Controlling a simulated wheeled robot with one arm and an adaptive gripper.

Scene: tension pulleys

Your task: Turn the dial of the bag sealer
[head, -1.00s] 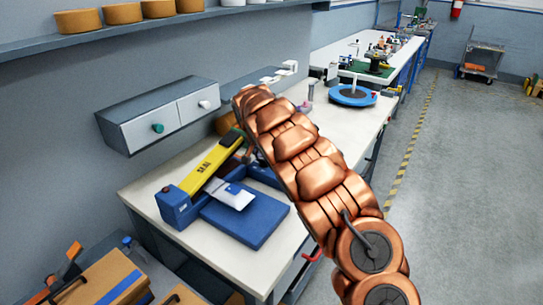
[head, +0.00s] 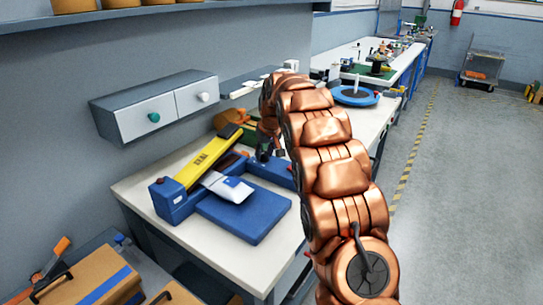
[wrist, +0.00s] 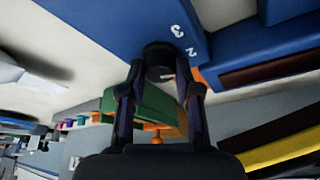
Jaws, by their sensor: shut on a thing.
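The bag sealer has a blue base (head: 245,215) and a yellow arm marked SEAL (head: 198,160), and sits on the white workbench. A white bag (head: 228,187) lies on it below the arm. The black dial (wrist: 158,57) shows in the wrist view, on the blue housing (wrist: 120,25) beside white digits 2 and 3. My gripper (wrist: 162,78) has a finger on each side of the dial and is shut on it. In the head view my gripper (head: 265,152) is at the sealer's back right, and I cannot make out the dial there.
A grey wall cabinet (head: 155,105) with a green and a white knob hangs above the bench. A blue round turntable (head: 356,96) stands farther back. Cardboard boxes (head: 95,278) are at the lower left.

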